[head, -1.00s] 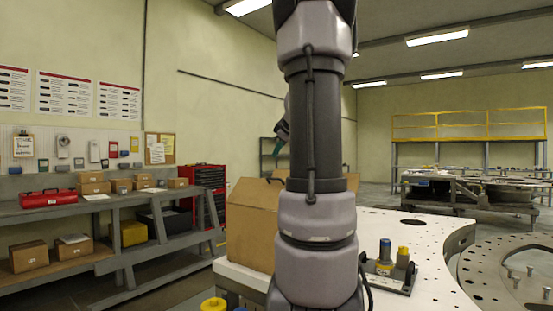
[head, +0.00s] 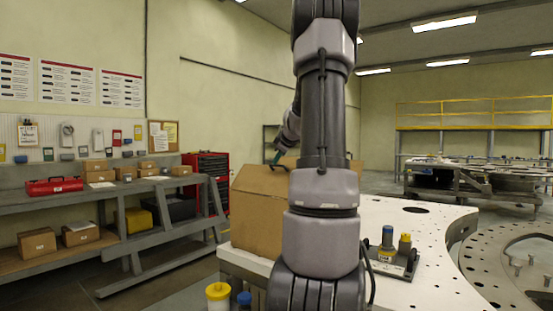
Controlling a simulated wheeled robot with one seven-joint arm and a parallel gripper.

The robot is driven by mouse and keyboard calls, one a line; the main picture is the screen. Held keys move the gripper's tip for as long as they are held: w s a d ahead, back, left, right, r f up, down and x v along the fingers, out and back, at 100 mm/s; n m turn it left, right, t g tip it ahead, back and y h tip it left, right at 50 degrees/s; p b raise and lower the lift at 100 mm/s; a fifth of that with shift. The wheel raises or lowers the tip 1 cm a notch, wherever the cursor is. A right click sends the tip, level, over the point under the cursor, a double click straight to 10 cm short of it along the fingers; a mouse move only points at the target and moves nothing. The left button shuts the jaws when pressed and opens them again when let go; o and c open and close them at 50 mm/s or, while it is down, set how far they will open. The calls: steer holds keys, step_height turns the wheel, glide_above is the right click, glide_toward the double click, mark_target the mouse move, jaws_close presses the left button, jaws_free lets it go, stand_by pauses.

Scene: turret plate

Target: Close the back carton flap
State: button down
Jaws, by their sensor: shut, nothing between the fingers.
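The brown carton (head: 257,222) stands on the white plate, left of my arm. Its near top side slopes like a raised or half-folded flap (head: 262,180). My arm hides the carton's right part; a bit of cardboard (head: 355,171) shows right of the arm. My gripper (head: 277,158), with dark teal fingers, is small in the head view and at the carton's far top edge, by a strip of cardboard that may be the back flap (head: 289,161). It is shut and empty. I cannot tell whether it touches the flap.
A fixture with blue and yellow knobs (head: 393,254) sits on the white plate (head: 430,236) to the right. Yellow-capped (head: 218,292) and blue-capped items stand at the near left. A grey workbench (head: 110,192) with small boxes and a red toolbox runs along the left wall.

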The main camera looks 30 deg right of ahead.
steer(key=shift+d, duration=0.1)
steer(key=shift+w+d+f+y, duration=0.2)
steer(key=shift+d+y, duration=0.1)
steer(key=shift+d, duration=0.1)
steer(key=w+d+f+m+g+y, duration=0.2)
steer(key=d+f+m+y, duration=0.1)
steer(key=d+f+y, duration=0.2)
steer(key=shift+w+d+f+m+g, duration=0.35)
steer(key=shift+d+f, duration=0.65)
steer(key=shift+d, duration=0.3)
steer(key=v, duration=1.1)
